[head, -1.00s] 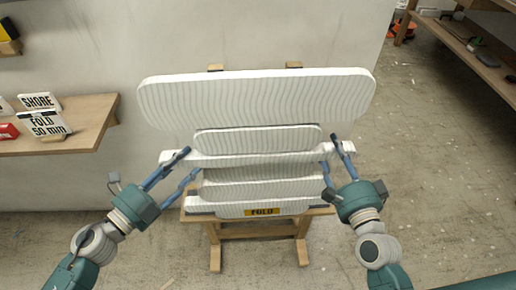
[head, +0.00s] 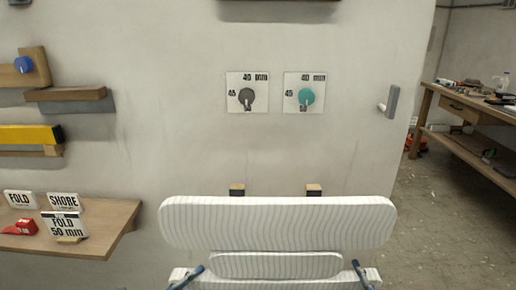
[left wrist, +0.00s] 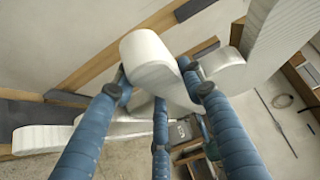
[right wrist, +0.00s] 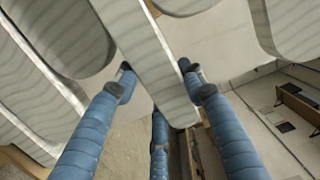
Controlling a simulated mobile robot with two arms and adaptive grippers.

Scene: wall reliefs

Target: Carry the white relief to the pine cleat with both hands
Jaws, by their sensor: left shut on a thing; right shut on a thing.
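The white relief (head: 278,222) has a large wavy-ribbed top panel and smaller stacked panels below. In the head view its lower part is cut off by the bottom edge. My left gripper (left wrist: 155,85) is shut on the relief's left end, and my right gripper (right wrist: 156,80) is shut on its right side. In the head view only the fingertips of the left gripper (head: 192,275) and right gripper (head: 359,270) show, at the bottom. A brown wooden wall piece (head: 65,94) sits at the left; I cannot tell whether it is the pine cleat.
Two wooden post tops (head: 237,189) (head: 314,190) show behind the relief. A wall shelf (head: 110,222) at the left holds lettered cards and a red item (head: 25,227). Two 40 mm cards with knobs (head: 247,97) (head: 306,96) hang above. A workbench (head: 465,110) stands at right.

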